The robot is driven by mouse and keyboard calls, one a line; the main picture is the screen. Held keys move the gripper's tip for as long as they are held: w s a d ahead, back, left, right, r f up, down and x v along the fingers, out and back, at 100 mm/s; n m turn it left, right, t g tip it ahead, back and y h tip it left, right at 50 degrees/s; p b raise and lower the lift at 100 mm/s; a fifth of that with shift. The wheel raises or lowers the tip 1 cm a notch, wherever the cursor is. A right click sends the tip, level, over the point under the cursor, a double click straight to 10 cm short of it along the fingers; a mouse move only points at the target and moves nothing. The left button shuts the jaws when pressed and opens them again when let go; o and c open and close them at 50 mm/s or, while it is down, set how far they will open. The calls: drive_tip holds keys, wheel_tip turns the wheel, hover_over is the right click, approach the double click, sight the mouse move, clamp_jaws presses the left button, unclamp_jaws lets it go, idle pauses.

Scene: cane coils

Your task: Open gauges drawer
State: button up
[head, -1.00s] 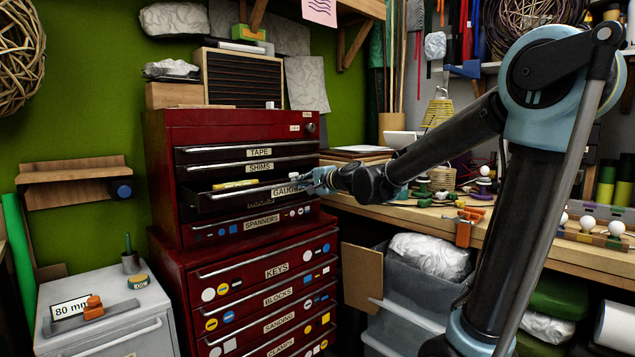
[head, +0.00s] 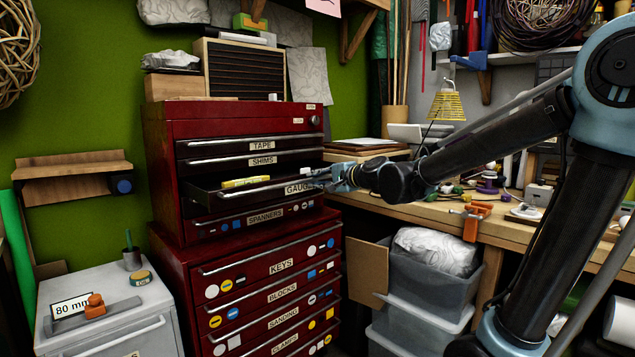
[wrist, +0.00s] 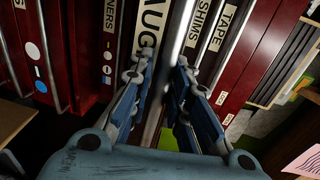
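The gauges drawer (head: 246,197) is partly pulled out of the red tool cabinet, with its long metal handle across the front. Its label, partly covered by my gripper in the head view, shows large in the wrist view (wrist: 150,32). A yellow item (head: 246,182) lies inside it. My gripper (head: 324,179) is at the right end of the handle. In the wrist view, my gripper's fingers (wrist: 164,68) lie on either side of the handle bar (wrist: 180,45) and appear closed on it. The exact finger contact is hard to see.
The tape drawer (head: 228,147) and shims drawer (head: 225,163) above are shut; the spanners drawer (head: 240,221) below is shut. A workbench (head: 405,208) with an orange clamp (head: 476,221) stands at right, above grey bins (head: 425,275). A grey cabinet (head: 105,300) stands at front left.

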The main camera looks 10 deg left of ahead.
drive_tip(key=shift+s, duration=0.2)
drive_tip(key=v, duration=1.1)
drive_tip(key=shift+d, duration=0.35)
drive_tip(key=shift+s+r, duration=0.1)
drive_tip(key=s+d+f+n+g+h, duration=0.2)
drive_tip(key=s+d+f+h, duration=0.2)
drive_tip(key=d+f, duration=0.6)
drive_tip(key=s+d+f+n+g+h, duration=0.2)
drive_tip(key=s+d+f+h, duration=0.2)
drive_tip(key=s+d+f, duration=0.5)
drive_tip(key=s+d+f+n+g+h, duration=0.2)
drive_tip(key=s+d+f+h, duration=0.3)
drive_tip(key=d+f, duration=0.6)
drive_tip(key=s+d, duration=0.1)
drive_tip(key=d, duration=0.2)
drive_tip(key=shift+s+d+f+n, duration=0.2)
drive_tip(key=shift+s+f+n, duration=0.05)
drive_tip(key=shift+f+n, duration=0.15)
